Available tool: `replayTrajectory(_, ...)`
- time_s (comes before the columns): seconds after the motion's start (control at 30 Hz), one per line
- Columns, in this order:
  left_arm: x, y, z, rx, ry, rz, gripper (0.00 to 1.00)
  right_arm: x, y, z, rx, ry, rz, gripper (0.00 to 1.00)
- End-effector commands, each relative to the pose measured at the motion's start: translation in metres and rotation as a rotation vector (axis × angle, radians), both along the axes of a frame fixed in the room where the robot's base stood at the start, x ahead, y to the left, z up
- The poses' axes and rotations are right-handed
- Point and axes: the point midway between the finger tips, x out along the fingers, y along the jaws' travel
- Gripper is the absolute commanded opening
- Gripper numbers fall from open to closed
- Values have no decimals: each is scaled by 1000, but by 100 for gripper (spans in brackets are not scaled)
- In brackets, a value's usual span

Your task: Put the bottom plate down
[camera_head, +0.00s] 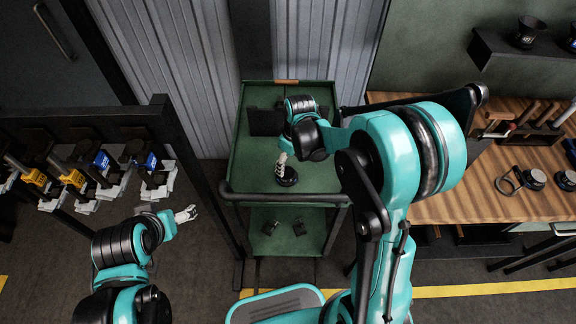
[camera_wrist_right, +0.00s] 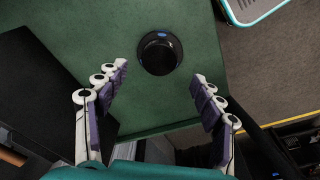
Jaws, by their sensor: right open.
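A round black piece, which looks like the bottom plate (camera_head: 287,177), lies flat on the green top of the cart (camera_head: 250,187). It also shows in the right wrist view (camera_wrist_right: 159,53), lying apart from the fingers with green surface around it. My right gripper (camera_head: 283,162) points down just above and beside the plate; its fingers hide part of it in the head view. In the right wrist view the gripper (camera_wrist_right: 160,72) has its fingers spread wide with nothing between them. My left gripper (camera_head: 187,214) is over the floor left of the cart, and its fingers are too small to judge.
Dark blocks (camera_head: 265,121) stand at the back of the cart top. Small dark parts (camera_head: 300,228) lie on its lower shelf. A wooden bench (camera_head: 462,190) with tools is at the right. A rack (camera_head: 80,125) with yellow and blue items is at the left.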

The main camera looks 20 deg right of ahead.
Motion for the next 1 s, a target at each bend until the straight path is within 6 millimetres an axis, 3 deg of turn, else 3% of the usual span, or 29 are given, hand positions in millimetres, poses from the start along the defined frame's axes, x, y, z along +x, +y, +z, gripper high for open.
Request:
replayTrajectory(0.03, 0, 0, 7, 0, 0, 0, 80, -1, -1, 15, 0, 0, -1, 68)
replayTrajectory(0.13, 0, 0, 12, 0, 0, 0, 80, -3, -2, 33, 0, 0, -1, 68)
replayTrajectory(0.47, 0, 0, 18, 0, 0, 0, 80, -14, -5, 67, -1, -24, -35, 68)
replayTrajectory(0.57, 0, 0, 17, 0, 0, 0, 80, -31, -7, 88, 2, -73, -103, 68)
replayTrajectory(0.8, 0, 0, 17, 0, 0, 0, 80, -91, -14, 137, 40, -250, -335, 68)
replayTrajectory(1.0, 0, 0, 17, 0, 0, 0, 80, -137, -19, 151, 101, -388, -510, 68)
